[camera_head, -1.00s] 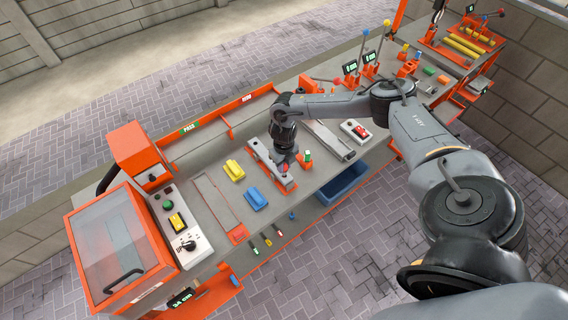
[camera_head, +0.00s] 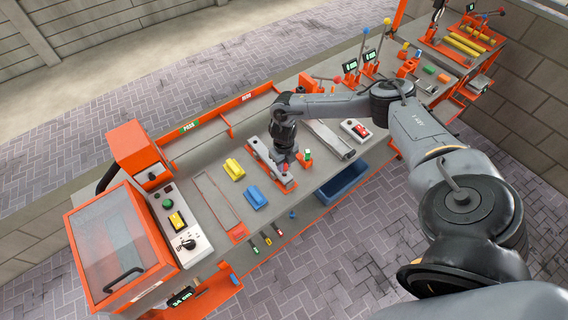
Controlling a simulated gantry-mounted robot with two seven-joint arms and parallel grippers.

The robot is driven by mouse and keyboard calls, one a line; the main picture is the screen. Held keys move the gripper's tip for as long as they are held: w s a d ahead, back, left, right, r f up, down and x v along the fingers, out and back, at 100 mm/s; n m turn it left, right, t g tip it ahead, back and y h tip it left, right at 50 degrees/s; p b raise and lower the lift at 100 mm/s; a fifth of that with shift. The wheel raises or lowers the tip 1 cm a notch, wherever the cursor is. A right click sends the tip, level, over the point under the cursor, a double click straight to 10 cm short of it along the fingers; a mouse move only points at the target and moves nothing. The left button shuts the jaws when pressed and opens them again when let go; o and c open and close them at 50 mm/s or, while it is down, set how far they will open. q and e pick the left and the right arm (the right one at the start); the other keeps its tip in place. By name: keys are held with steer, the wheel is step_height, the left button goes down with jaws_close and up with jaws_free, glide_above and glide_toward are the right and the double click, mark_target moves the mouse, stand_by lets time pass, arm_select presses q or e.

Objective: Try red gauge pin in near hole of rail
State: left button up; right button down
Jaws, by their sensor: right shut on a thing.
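My right gripper (camera_head: 286,166) points down at the rail (camera_head: 264,158), a grey bar with orange end parts near the middle of the bench. My left gripper is not in view.
A blue bin (camera_head: 343,183) lies at the front edge, right of the rail. Yellow (camera_head: 234,170) and blue (camera_head: 255,198) blocks lie to the left. Several tagged slots (camera_head: 266,240) line the front edge. A clear-lidded orange box (camera_head: 118,240) stands far left.

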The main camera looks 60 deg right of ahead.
stand_by(0.5)
steer(key=shift+f+b, duration=0.5)
steer(key=shift+f, duration=0.1)
steer(key=shift+f+b, duration=0.4)
steer(key=shift+f, duration=0.15)
stand_by(0.4)
steer(key=shift+f+b, duration=0.35)
steer(key=shift+f, duration=0.15)
stand_by(0.8)
stand_by(0.7)
